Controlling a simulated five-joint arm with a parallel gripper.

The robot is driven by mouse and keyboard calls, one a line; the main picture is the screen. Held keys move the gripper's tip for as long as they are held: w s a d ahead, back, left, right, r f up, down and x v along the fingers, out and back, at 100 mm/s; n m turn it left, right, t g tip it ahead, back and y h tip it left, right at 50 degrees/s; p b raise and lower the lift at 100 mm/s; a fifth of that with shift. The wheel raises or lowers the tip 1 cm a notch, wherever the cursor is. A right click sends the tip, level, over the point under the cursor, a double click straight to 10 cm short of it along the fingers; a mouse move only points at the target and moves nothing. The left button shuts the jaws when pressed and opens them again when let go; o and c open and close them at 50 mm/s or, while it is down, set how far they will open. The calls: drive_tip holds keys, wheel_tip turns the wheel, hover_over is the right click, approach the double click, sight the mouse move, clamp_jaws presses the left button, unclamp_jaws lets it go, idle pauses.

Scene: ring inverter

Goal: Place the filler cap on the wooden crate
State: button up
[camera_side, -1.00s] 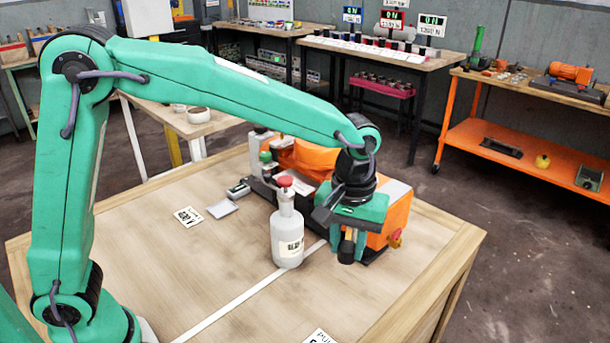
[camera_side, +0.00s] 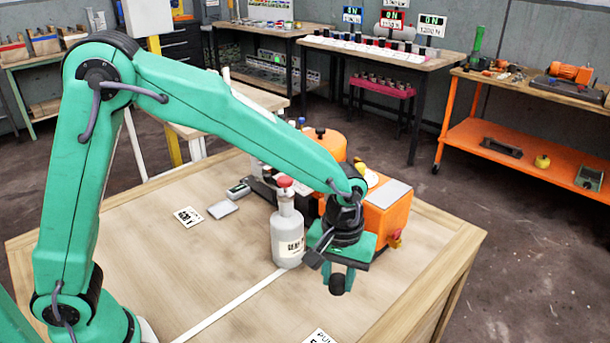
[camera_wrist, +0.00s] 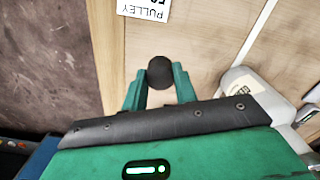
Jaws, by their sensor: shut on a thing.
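My gripper (camera_side: 348,268) is shut on the filler cap (camera_side: 337,284), a small dark round piece between its green fingers. The cap also shows in the wrist view (camera_wrist: 160,72), held between the two fingertips. The wooden crate (camera_side: 150,255) is the large pale box with a framed flat top. The cap is over the right front part of that top. I cannot tell how high it is above the wood.
A grey bottle with a red cap (camera_side: 288,235) stands just left of my gripper. An orange machine (camera_side: 385,208) stands behind it. A "PULLEY" label (camera_side: 320,338) lies at the crate's front. A white stripe (camera_side: 235,308) crosses the top. Bare wood lies around these.

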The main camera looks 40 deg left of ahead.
drive_tip(key=w+a+f, duration=0.1)
drive_tip(key=w, duration=0.1)
drive_tip(key=w+a+f, duration=0.3)
drive_tip(key=w+a, duration=0.1)
drive_tip(key=shift+a+f, duration=0.1)
drive_tip(key=shift+f, duration=0.3)
drive_tip(key=shift+f, duration=2)
drive_tip(key=shift+f, duration=0.1)
drive_tip(key=o, duration=0.9)
drive_tip(key=shift+o, duration=0.2)
